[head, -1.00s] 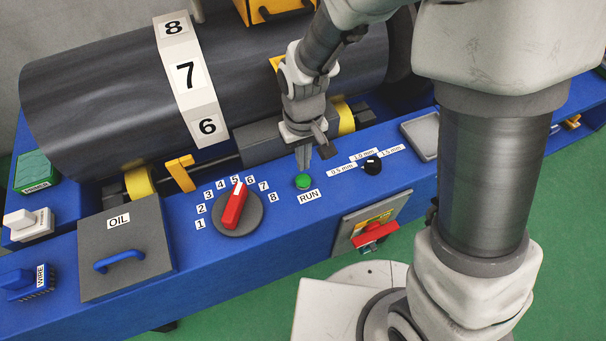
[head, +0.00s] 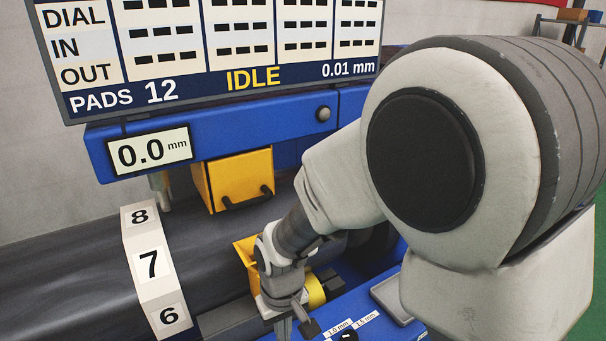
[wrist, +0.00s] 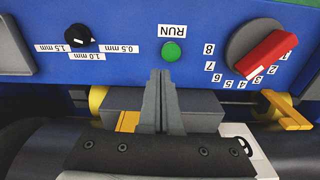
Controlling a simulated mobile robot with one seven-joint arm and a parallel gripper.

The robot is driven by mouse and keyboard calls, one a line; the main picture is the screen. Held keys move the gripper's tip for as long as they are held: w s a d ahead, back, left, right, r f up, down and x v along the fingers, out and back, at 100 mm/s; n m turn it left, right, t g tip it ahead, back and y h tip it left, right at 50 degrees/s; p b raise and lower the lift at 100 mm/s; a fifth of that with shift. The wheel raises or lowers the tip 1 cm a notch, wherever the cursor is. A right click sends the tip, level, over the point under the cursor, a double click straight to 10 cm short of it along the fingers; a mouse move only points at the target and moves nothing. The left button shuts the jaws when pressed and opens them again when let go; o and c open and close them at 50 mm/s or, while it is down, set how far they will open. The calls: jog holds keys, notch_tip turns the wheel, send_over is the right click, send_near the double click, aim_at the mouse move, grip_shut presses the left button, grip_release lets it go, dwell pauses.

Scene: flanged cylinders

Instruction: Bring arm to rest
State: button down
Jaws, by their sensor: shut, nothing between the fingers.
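My gripper (head: 284,329) is at the bottom of the head view, pointing down in front of the dark roller, with its tips cut off by the frame edge. In the wrist view its two fingers (wrist: 161,76) are together, with nothing held. The green RUN button (wrist: 172,52) lies just past the fingertips in that view; whether they touch it I cannot tell. My arm is bent and fills the right of the head view.
A display board (head: 230,75) reads IDLE, and a readout (head: 150,153) shows 0.0 mm. The roller (head: 60,265) carries a numbered band (head: 150,262). A red dial (wrist: 265,55) and black knob (wrist: 78,36) flank the button on the blue panel.

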jog(key=s+d+r+m+t, duration=0.1)
jog(key=d+r+m+t, duration=0.15)
jog(key=d+r, duration=0.8)
jog(key=s+d+r+m+t, duration=0.2)
jog(key=s+d+r+m, duration=0.1)
jog(key=s+d+r, duration=0.4)
jog(key=v, duration=0.3)
jog(key=shift+d, duration=0.3)
jog(key=shift+a+t, duration=0.15)
jog(key=shift+t, duration=0.1)
